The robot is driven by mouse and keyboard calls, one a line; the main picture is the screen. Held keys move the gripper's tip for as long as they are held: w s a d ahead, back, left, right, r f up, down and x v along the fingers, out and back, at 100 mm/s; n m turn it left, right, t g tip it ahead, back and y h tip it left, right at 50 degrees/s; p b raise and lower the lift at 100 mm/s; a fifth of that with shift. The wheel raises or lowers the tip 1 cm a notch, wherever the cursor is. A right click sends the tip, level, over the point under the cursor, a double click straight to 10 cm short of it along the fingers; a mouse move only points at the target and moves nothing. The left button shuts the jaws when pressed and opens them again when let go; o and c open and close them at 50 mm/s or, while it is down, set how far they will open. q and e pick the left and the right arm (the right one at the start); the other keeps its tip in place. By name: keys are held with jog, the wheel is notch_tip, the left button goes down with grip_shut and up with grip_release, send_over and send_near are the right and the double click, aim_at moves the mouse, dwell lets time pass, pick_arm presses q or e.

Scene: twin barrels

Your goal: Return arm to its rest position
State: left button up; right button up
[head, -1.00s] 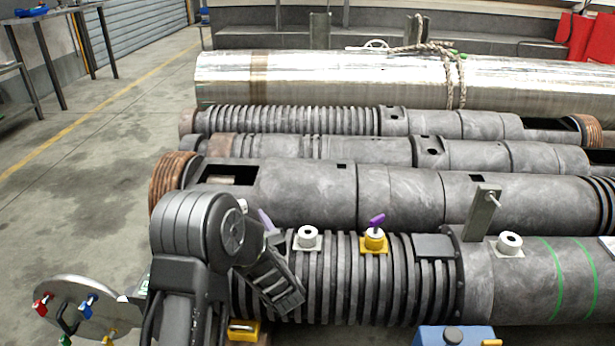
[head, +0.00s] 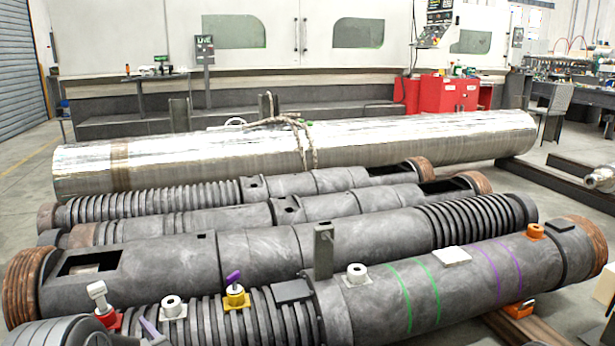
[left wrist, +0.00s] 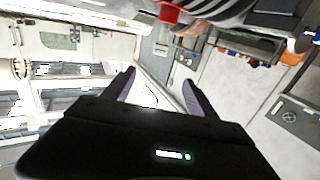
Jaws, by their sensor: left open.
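My left gripper (head: 150,328) shows only in part at the bottom left of the head view, beside part of my dark arm. A purple-grey finger rises in front of the ribbed end of the nearest barrel (head: 370,310); whether it touches cannot be told. In the left wrist view, my left gripper (left wrist: 158,80) has its two fingers spread apart with nothing between them. My right gripper is in neither view.
The nearest barrel carries a red mount (head: 108,318) with a white knob, a yellow mount (head: 236,297) with a purple lever, a white round mount (head: 357,274), an upright metal bracket (head: 324,252) and an orange fitting (head: 535,231). Behind lie more barrels and a shiny cylinder (head: 400,140).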

pick_arm(q)
jog(key=s+d+f+m+g+h, duration=0.2)
jog(key=d+f+m+h, duration=0.2)
jog(key=d+f+h, duration=1)
jog(key=s+d+f+m+g+h, duration=0.1)
jog(key=s+d+f+g, duration=0.2)
jog(key=s+d+f, duration=0.5)
jog(key=s+d+f+m+g+h, duration=0.15)
jog(key=s+d+f, duration=0.3)
jog(key=s, duration=0.45)
jog(key=s+d+f+m+g+h, duration=0.1)
jog(key=s+d+f+m+g, duration=0.1)
jog(key=s+d+f+g, duration=0.45)
jog(key=s+d+r+t+p, duration=0.1)
jog(key=s+r+p, duration=0.1)
jog(key=r+p, duration=1.5)
jog(key=s+d+r+t+p, duration=0.1)
jog(key=s+r+p, duration=0.2)
jog(key=r+p, duration=1.5)
jog(key=shift+s+d+r, duration=0.15)
jog(key=shift+s+r, duration=0.15)
jog(key=shift+r, duration=0.55)
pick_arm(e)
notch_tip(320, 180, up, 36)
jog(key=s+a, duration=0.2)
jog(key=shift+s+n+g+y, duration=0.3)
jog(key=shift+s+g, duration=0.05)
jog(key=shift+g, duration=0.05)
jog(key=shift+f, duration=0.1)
